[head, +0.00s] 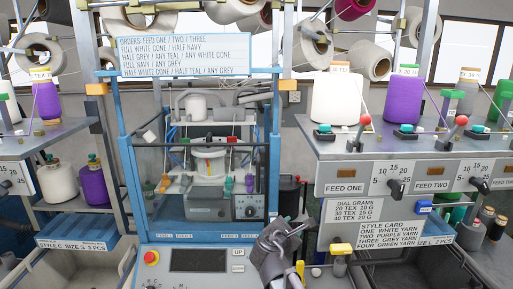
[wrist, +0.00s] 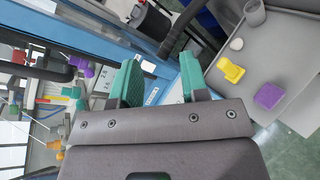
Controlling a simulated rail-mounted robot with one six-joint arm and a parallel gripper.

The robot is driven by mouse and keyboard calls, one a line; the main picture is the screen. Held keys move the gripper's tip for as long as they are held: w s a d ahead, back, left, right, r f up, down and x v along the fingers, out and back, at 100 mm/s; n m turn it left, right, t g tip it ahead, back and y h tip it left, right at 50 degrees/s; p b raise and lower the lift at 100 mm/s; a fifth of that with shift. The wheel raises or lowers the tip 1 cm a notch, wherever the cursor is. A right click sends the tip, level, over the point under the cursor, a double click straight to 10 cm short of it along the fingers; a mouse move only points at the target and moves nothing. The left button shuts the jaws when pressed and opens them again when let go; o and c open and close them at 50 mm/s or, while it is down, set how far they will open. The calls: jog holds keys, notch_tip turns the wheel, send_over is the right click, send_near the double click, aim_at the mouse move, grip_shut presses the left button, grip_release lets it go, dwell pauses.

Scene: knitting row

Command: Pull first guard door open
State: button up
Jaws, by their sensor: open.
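The first guard door is a clear panel in a blue frame (head: 275,150) over the knitting machine in the middle of the head view. It looks closed. My gripper (head: 284,224) is in front of its lower right corner. In the wrist view my gripper (wrist: 160,82) has its two green-padded fingers apart, with nothing seen held between them. The blue frame (wrist: 105,42) runs behind the fingers there. I cannot tell whether a finger touches it. No door handle shows clearly; my gripper may hide part of that corner.
Below the door is a control panel with a red stop button (head: 151,257) and a dark screen (head: 197,260). On the right stands a feed bench (head: 330,180) with yarn cones. In the wrist view a grey tray (wrist: 285,30) holds yellow and purple pieces.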

aim_at(258, 175)
jog(key=w+a+r+n+t+y+p, duration=0.2)
jog(key=a+r+n+t+y+p, duration=0.2)
jog(key=a+r+n, duration=0.75)
jog(key=shift+m, duration=0.35)
jog(key=w, duration=0.7)
jog(key=w+d+b, duration=0.1)
jog(key=w, duration=0.2)
jog(key=shift+w, duration=0.25)
grip_shut()
